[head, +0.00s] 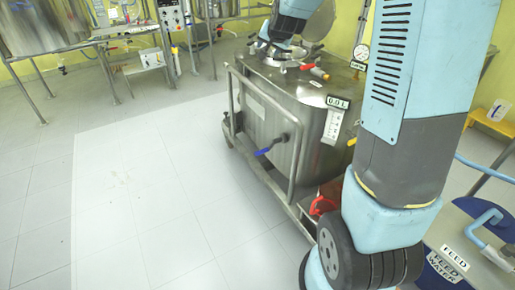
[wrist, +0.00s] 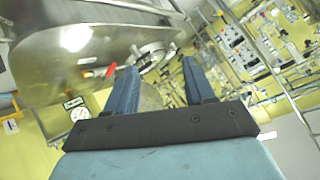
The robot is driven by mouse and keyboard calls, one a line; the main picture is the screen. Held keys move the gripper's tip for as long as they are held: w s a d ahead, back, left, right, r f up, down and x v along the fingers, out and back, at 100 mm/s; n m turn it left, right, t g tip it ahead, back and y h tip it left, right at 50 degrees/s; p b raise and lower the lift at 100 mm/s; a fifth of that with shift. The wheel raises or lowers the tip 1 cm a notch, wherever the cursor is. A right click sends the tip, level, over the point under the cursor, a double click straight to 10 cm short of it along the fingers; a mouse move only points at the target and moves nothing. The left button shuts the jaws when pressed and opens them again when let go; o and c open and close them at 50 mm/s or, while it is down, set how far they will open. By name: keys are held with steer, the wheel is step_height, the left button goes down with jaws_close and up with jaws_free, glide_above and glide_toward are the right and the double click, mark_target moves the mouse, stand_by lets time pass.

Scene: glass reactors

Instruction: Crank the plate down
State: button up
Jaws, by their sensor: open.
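My gripper (wrist: 159,66) shows in the wrist view with its two blue fingers apart and nothing held between them. A steel vessel (wrist: 70,60) fills the upper left of that view, with a red handle (wrist: 110,70) and a round fitting (wrist: 150,55) beyond the fingers. I cannot make out a crank or a plate for certain.
A tube frame (head: 297,160) surrounds the tank, and a blue-handled valve (head: 272,146) sticks out in front. A gauge (head: 361,52) stands behind. A blue feed-water drum (head: 440,268) is at lower right. Other steel vessels (head: 45,25) stand back left. The tiled floor (head: 120,190) is clear.

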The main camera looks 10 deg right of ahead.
steer(key=w+f+m+t, duration=0.2)
steer(key=w+f+m, duration=0.1)
steer(key=w+f, duration=1.1)
steer(key=w+f+m+t, duration=0.15)
steer(key=w+f, duration=0.25)
steer(key=f, duration=0.4)
steer(key=w+f+m+t, duration=0.15)
steer(key=w+f, duration=0.25)
steer(key=f, duration=0.4)
steer(key=s+d+f+m+t+h, duration=0.15)
steer(key=s+f+m, duration=0.35)
steer(key=f, duration=1.3)
steer(key=s+a+f+m+t, duration=0.1)
steer(key=s+f+m+t, duration=0.35)
steer(key=f, duration=1.45)
steer(key=w+d+r+n+g, duration=0.1)
steer(key=w+r+n+g, duration=0.1)
steer(key=w, duration=0.9)
steer(key=shift+w+d, duration=0.3)
steer(key=shift+w, duration=0.05)
